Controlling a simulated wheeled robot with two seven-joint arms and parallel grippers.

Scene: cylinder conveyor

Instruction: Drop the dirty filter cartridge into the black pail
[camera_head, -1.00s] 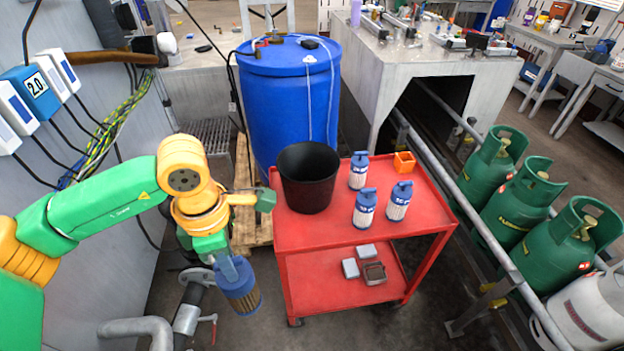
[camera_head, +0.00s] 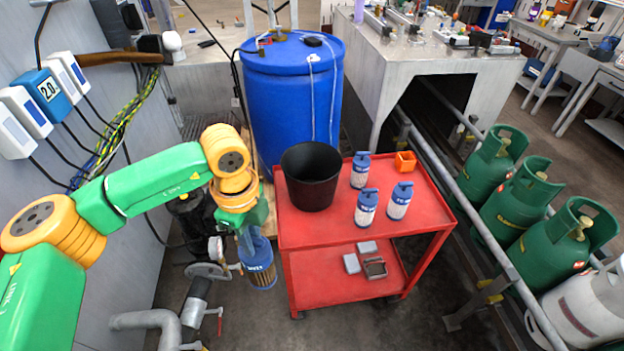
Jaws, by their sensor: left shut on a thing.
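The black pail (camera_head: 310,178) stands upright on the left part of the red cart's top. My left gripper (camera_head: 247,232) points down and is shut on the dirty filter cartridge (camera_head: 261,271), which has a blue top and a brownish body. The cartridge hangs in the air just left of the red cart, below and to the left of the pail. It is apart from the pail in the picture. Several clean white-and-blue cartridges, one of them at the front (camera_head: 366,208), stand on the cart right of the pail. My right gripper is out of view.
Green gas cylinders (camera_head: 520,195) stand at right.

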